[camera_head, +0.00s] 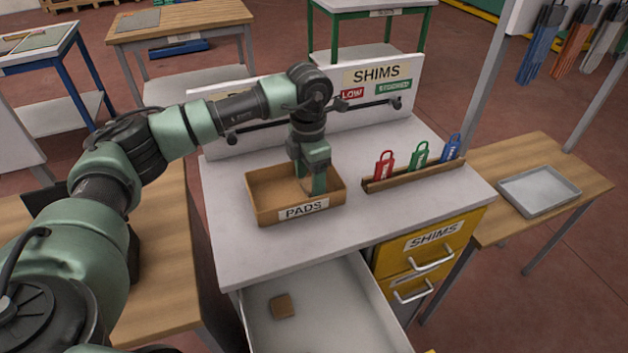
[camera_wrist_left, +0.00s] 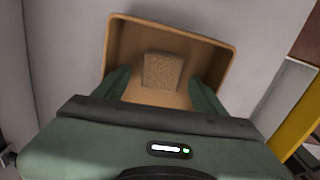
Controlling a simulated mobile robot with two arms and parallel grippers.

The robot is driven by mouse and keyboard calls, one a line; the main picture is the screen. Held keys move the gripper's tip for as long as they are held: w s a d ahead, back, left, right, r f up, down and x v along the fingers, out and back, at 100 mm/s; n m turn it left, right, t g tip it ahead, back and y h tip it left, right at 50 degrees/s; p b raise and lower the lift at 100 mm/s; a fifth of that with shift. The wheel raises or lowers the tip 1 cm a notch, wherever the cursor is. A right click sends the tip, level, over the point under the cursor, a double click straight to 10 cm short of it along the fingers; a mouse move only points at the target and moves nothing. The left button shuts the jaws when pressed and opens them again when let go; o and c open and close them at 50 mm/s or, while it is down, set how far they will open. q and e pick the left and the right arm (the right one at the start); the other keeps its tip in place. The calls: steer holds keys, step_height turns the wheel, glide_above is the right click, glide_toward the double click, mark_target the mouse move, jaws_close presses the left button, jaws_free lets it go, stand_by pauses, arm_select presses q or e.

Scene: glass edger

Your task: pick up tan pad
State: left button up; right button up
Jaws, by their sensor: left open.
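A tan pad (camera_wrist_left: 162,70) lies on the floor of the brown box in the left wrist view. In the head view this pad is not visible, hidden by my gripper and the box's front wall. The box (camera_head: 267,216), labelled PADS, stands on the white worktop; its rim also shows in the left wrist view (camera_wrist_left: 172,22). My left gripper (camera_head: 316,186) points down into the box. Its two fingers are open on either side of the pad, with gaps showing. A second brown pad (camera_head: 282,306) lies in the open drawer. My right gripper is not in view.
The open drawer (camera_head: 350,300) sticks out below the worktop (camera_head: 352,227). A wooden rack (camera_head: 415,177) with red, green and blue tags stands right of the box. A SHIMS back panel (camera_head: 415,75) rises behind. A grey tray (camera_head: 541,190) sits on the right table.

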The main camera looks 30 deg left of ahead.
arm_select(q)
steer(key=c, duration=1.4)
